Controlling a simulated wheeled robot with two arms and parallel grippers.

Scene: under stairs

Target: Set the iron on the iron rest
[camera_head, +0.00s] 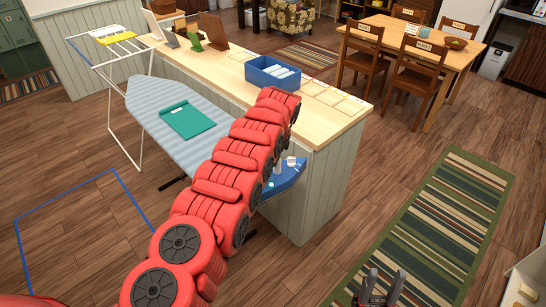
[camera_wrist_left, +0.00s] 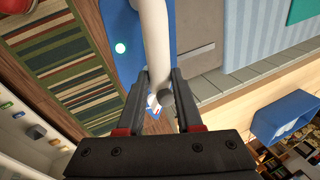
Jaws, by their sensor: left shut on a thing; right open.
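The blue iron (camera_head: 288,178) shows beyond my red left arm in the head view, beside the near end of the counter; the arm covers part of it. In the left wrist view, my left gripper (camera_wrist_left: 160,78) is shut on the iron's white handle (camera_wrist_left: 155,35), with the blue body (camera_wrist_left: 115,25) beyond it. A flat grey plate (camera_wrist_left: 193,48), which looks like the iron rest, lies at the end of the striped ironing board (camera_head: 155,95), beside the iron. In the head view the arm hides that end. My right gripper (camera_head: 382,288) is open and empty, low over the floor.
A teal folder (camera_head: 188,119) lies on the board. The wooden counter (camera_head: 235,62) runs alongside, with a blue bin (camera_head: 272,75), cards and stands on it. A striped rug (camera_head: 440,215) and a dining table (camera_head: 410,32) are to the right. Blue lines mark the floor at left.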

